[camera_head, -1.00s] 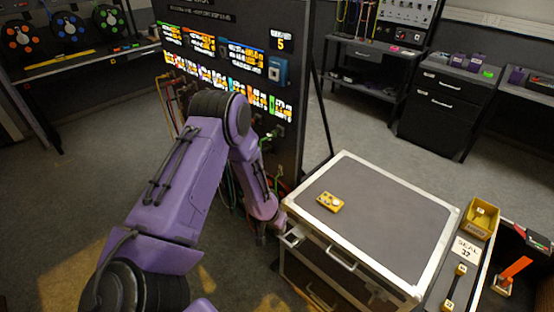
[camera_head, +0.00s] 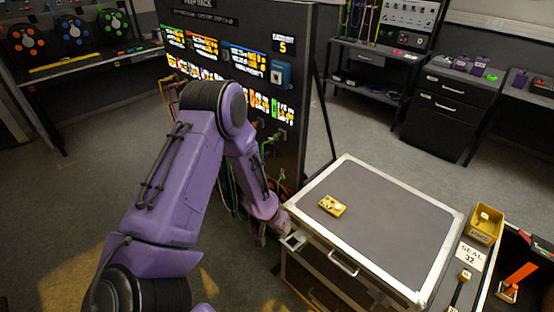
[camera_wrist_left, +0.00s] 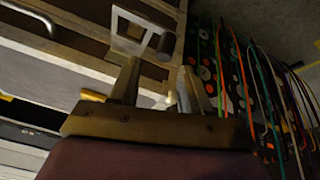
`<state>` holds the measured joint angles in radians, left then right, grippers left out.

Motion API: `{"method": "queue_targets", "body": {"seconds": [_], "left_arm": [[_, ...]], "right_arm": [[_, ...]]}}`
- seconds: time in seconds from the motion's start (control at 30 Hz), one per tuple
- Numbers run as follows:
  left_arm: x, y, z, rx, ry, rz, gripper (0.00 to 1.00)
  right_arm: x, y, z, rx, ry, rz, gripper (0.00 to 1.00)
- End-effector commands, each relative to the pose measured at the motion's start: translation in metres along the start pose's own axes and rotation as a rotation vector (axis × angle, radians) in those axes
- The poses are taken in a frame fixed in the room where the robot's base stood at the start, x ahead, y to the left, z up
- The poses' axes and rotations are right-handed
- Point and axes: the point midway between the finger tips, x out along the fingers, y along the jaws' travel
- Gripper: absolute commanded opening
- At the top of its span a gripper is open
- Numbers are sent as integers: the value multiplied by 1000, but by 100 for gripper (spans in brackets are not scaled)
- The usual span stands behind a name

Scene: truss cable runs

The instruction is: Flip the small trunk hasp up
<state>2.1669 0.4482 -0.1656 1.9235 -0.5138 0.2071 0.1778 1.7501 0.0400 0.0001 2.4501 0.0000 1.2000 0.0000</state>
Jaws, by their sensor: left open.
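The trunk is a grey-topped case with metal edges (camera_head: 400,215), in the head view at lower right. A small light metal hasp (camera_head: 294,241) sits at its near left corner; I take the pale metal plate in the left wrist view (camera_wrist_left: 122,42) to be the same hasp. My left gripper (camera_head: 273,228) is low beside that corner, just left of the hasp, partly hidden by its own arm. In the left wrist view its fingers (camera_wrist_left: 160,90) are apart, with the plate beyond the left finger. I cannot tell whether they touch. My right gripper is not in view.
A yellow device (camera_head: 332,206) lies on the trunk lid. A handle (camera_head: 343,263) is on its front. A yellow bin (camera_head: 485,224) stands to its right. A black rack (camera_head: 300,100) with cables rises behind my left arm. Coloured cables hang at right in the left wrist view.

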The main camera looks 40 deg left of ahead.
Motion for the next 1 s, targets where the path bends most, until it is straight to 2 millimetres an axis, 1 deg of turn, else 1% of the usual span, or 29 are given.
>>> {"method": "queue_targets", "body": {"seconds": [0.03,0.1,0.2,0.33,0.47,1.0], "left_arm": [[-12,1,-2,0,5,1,47],[-29,2,-3,2,5,2,47],[-49,2,-3,2,5,2,47],[-67,2,-4,3,4,1,47],[-73,2,-3,3,1,0,47],[-73,2,-4,4,9,1,47]], "right_arm": [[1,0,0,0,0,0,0],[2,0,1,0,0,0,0],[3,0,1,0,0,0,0],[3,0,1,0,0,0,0],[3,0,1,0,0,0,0],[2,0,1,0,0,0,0]]}}
